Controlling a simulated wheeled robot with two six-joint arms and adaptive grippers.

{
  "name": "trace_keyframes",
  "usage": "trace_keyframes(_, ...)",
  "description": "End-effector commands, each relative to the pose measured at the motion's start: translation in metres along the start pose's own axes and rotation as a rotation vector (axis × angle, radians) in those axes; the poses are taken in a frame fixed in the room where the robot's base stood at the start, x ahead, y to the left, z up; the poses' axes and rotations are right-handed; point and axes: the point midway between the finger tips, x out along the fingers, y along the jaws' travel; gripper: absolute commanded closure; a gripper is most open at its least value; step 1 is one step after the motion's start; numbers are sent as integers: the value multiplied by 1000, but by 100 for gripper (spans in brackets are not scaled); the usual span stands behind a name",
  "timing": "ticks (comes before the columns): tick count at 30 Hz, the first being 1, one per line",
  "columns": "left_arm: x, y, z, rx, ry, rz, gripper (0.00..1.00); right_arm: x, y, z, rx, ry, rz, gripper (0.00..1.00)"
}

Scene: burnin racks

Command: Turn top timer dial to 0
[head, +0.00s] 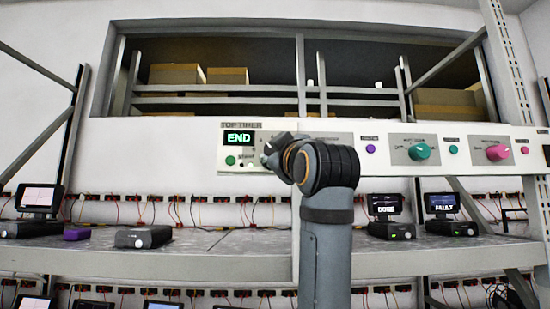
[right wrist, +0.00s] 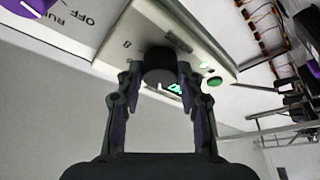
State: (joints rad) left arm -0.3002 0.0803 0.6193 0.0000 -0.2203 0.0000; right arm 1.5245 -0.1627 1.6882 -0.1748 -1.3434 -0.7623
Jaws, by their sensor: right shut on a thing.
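The fingers close on the dial from both sides. In the head view my right gripper (head: 271,158) is at the panel's right part, and my own wrist and arm hide most of the dial. The dial's pointer cannot be read. My left gripper is not in view.
To the right, the control strip carries a teal knob (head: 419,152) and a pink knob (head: 497,152). Below, the metal shelf (head: 240,245) holds several small devices, one with a FAULT screen (head: 441,203). Cardboard boxes (head: 177,74) stand behind the opening above.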

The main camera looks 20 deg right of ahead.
Motion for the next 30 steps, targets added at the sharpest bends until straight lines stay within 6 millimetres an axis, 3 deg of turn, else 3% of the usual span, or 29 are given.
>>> trace_keyframes(18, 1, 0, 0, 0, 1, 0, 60, 1, 8, -2, -490, -1, -200, 94)
trace_keyframes(30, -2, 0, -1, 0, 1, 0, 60, 1, 8, -3, -636, -1, -262, 94)
